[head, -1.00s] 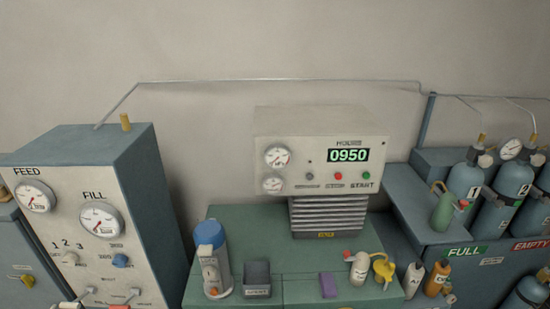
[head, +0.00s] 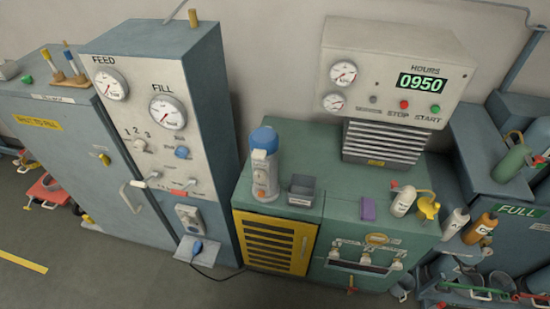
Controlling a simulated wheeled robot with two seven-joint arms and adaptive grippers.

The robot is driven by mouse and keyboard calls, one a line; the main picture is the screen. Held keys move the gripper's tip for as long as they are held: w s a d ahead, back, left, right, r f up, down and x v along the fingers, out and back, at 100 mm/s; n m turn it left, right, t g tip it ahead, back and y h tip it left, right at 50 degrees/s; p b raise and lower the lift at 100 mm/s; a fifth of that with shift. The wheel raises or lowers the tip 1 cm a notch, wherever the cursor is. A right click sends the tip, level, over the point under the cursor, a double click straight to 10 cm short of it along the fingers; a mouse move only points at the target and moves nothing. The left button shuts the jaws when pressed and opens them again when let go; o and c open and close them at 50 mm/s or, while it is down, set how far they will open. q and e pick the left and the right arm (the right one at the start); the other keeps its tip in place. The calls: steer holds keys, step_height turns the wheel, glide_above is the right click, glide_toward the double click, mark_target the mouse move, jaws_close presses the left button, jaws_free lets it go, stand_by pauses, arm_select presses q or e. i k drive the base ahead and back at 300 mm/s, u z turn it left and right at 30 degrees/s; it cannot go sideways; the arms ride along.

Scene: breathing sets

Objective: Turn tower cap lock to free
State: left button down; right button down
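A grey tower with a blue cap (head: 264,139) stands upright on the left part of the green bench. Its body (head: 264,177) carries a pale label or fitting on the front and a small orange part low down. The lock on the cap is too small to make out, so I cannot tell its position. Neither of my grippers is in view.
The fill panel (head: 150,110) rises on the left. The compressor display (head: 422,82) reads 0950.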

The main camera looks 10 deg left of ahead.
mark_target(260, 175)
steer(key=k, duration=1.25)
steer(key=u, duration=0.7)
steer(key=i, duration=1.75)
steer(key=z, duration=0.25)
